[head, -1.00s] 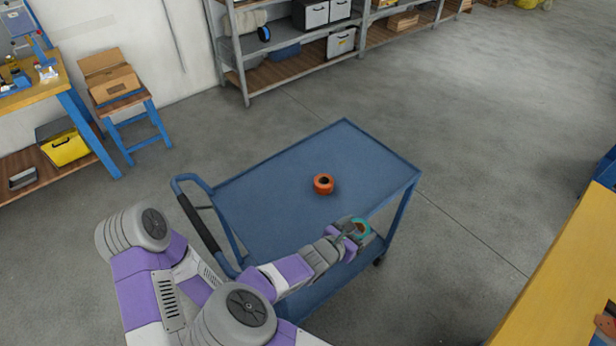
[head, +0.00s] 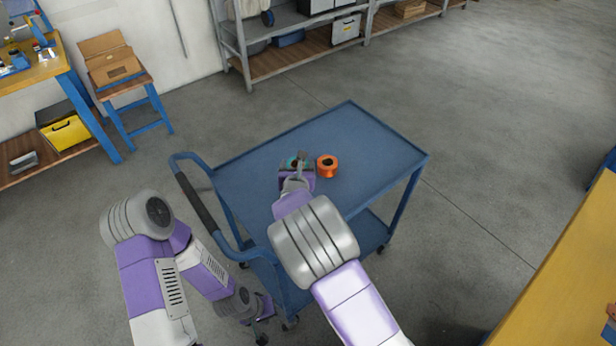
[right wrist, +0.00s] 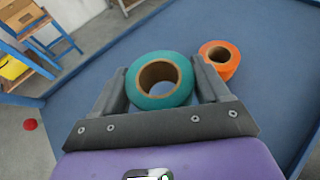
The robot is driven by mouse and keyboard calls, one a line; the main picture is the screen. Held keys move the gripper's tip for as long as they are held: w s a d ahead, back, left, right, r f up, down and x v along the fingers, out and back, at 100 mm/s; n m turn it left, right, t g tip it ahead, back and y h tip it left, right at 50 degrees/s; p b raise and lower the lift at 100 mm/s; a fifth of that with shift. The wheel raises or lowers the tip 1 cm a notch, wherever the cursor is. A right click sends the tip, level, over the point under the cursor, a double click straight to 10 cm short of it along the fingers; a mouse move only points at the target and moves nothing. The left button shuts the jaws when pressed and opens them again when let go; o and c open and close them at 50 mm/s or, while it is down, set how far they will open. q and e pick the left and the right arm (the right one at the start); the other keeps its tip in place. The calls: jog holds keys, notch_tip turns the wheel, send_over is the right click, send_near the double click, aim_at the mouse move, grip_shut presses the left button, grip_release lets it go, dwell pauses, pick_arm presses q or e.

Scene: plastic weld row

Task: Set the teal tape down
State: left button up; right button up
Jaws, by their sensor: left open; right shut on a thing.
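The teal tape (head: 291,161) is a ring-shaped roll over the blue cart's top (head: 375,150), left of the orange tape; my gripper partly covers it in the head view. In the right wrist view the teal tape (right wrist: 142,97) sits between both fingers, its hole facing the camera. My right gripper (head: 297,163) is shut on it. I cannot tell whether the roll touches the cart top. My left gripper (head: 264,320) is low beside the cart's near-left end, open and empty.
An orange tape (head: 327,167) stands on the cart close to the right of the teal one; it also shows in the right wrist view (right wrist: 228,68). The cart top's right and far parts are clear. The cart handle (head: 197,209) is at left. A yellow-topped table (head: 570,260) is at right.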

jog(key=shift+f+b, duration=0.95)
jog(key=shift+f, duration=2.65)
jog(key=shift+f, duration=0.2)
jog(key=o, duration=1.1)
jog(key=shift+r, duration=0.1)
jog(key=shift+r, duration=0.2)
jog(key=p+v, duration=0.2)
jog(key=v, duration=0.8)
jog(key=shift+s+a+r, duration=0.1)
jog(key=shift+s+r, duration=0.05)
jog(key=shift+s, duration=0.1)
jog(key=shift+s+r+p, duration=0.2)
jog(key=shift+s+p, duration=0.1)
jog(key=shift+s, duration=0.35)
